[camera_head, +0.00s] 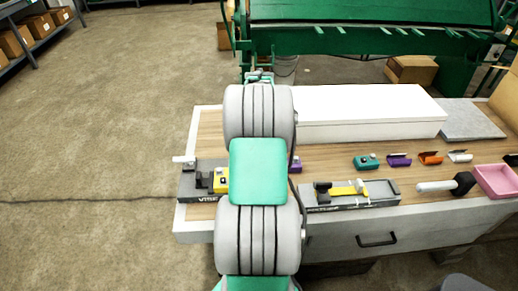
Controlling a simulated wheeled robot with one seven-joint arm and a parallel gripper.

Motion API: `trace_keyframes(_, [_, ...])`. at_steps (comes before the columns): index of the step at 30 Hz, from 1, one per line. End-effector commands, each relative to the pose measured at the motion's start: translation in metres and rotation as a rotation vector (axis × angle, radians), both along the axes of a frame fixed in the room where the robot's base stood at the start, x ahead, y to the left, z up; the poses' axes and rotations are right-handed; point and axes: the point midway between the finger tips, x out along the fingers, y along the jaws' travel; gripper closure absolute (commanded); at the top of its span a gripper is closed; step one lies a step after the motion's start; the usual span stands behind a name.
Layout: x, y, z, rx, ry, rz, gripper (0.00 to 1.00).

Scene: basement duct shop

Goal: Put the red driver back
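I cannot make out a red driver anywhere in the head view. My arm rises through the middle of the picture and hides part of the workbench (385,217). A small part at the far end of my arm, perhaps my gripper (259,77), shows above the upper joint. Its fingers are too small and covered to tell open from shut. A dark holder with a yellow piece (346,189) lies on the bench just right of my arm. A dark base marked like "VISE" (200,193), with a yellow block on it, is partly hidden at left.
A white box (370,107) lies along the bench's back. Teal (366,162), purple (398,160), orange (430,158) and white (460,156) small pieces stand in a row. A black-headed mallet (446,185) and pink tray (497,181) are at right. A green machine (370,35) stands behind.

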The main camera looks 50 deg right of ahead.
Motion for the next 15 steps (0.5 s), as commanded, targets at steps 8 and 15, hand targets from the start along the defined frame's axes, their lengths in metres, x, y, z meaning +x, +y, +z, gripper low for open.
trace_keyframes(8, [0.0006, -0.0003, -0.0064, -0.003, -0.002, 0.000, 1.00])
trace_keyframes(15, [0.0004, 0.0000, -0.0095, -0.002, -0.002, 0.000, 0.58])
